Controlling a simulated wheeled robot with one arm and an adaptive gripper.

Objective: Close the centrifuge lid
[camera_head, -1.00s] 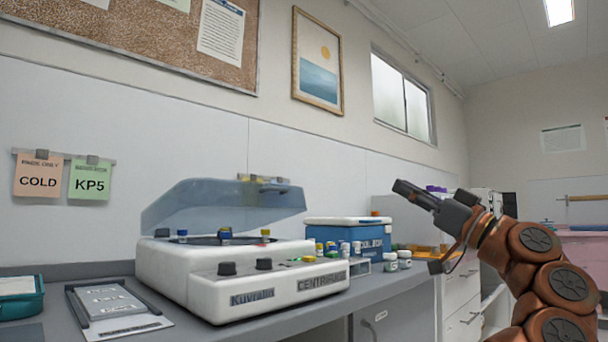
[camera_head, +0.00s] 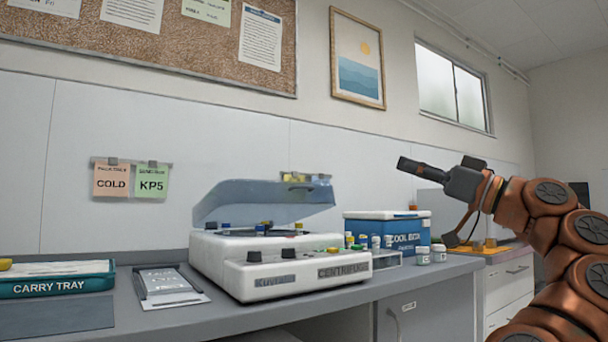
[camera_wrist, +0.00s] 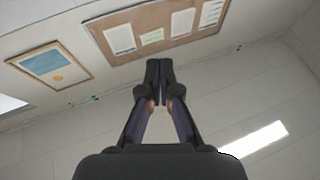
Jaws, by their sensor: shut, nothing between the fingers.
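The white centrifuge (camera_head: 262,278) stands on the grey counter in the head view. Its translucent blue-grey lid (camera_head: 265,203) is raised and tilted open above the bowl, with a handle at its upper right edge. Coloured caps show in the open bowl. My gripper (camera_head: 404,164) is to the right of the lid and a little higher in the picture, apart from it. Its fingers are shut and empty, and they also show together in the wrist view (camera_wrist: 159,72). The wrist view shows only wall and ceiling behind the fingers, with no centrifuge.
A blue cool box (camera_head: 385,232) with a white lid stands right of the centrifuge, with small vials and white jars (camera_head: 430,254) in front.

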